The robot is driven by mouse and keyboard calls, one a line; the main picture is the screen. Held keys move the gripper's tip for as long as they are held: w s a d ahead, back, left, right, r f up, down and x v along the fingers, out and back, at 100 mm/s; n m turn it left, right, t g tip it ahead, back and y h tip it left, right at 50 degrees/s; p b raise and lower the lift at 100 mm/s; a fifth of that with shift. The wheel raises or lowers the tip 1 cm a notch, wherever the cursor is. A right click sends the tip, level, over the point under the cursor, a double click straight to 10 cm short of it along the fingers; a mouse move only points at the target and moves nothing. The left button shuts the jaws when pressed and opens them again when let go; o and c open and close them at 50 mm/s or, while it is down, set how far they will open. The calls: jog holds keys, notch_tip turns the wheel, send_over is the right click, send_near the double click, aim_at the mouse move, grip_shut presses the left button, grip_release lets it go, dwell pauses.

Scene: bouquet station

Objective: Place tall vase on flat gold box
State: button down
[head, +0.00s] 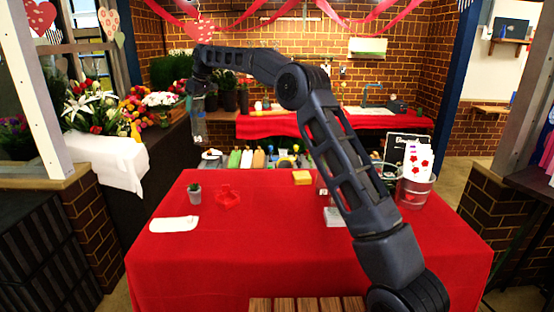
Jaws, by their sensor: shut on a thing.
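My gripper (196,101) is raised at the upper left, beyond the far left part of the red table. It is shut on a tall, narrow, greyish see-through thing that looks like the tall vase (198,128), hanging about upright below it. The fingers are small and dark, so the exact grip is hard to see. The flat gold box (302,177) lies near the far edge of the red table, to the right of and lower in the picture than the vase. Its top looks bare. The vase is well apart from it.
My arm partly hides a pale item (333,217).

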jog(key=w+d+r+m+t, duration=0.1)
jog(key=w+d+m, duration=0.15)
jog(key=d, duration=0.85)
jog(key=w+d+r+m, duration=0.2)
jog(key=w+d, duration=0.1)
jog(key=d, duration=0.7)
jog(key=s+d+m+t+h, duration=0.1)
jog(key=s+d+m+h, duration=0.2)
jog(key=d, duration=2.2)
notch_tip(320, 180, down, 20)
jog(key=m, duration=0.1)
jog(key=shift+s+r+y, duration=0.15)
jog(key=shift+r+y, duration=0.05)
jog(key=shift+y, duration=0.2)
jog(key=shift+f, duration=0.1)
jog(key=shift+c, duration=2)
grip_release()
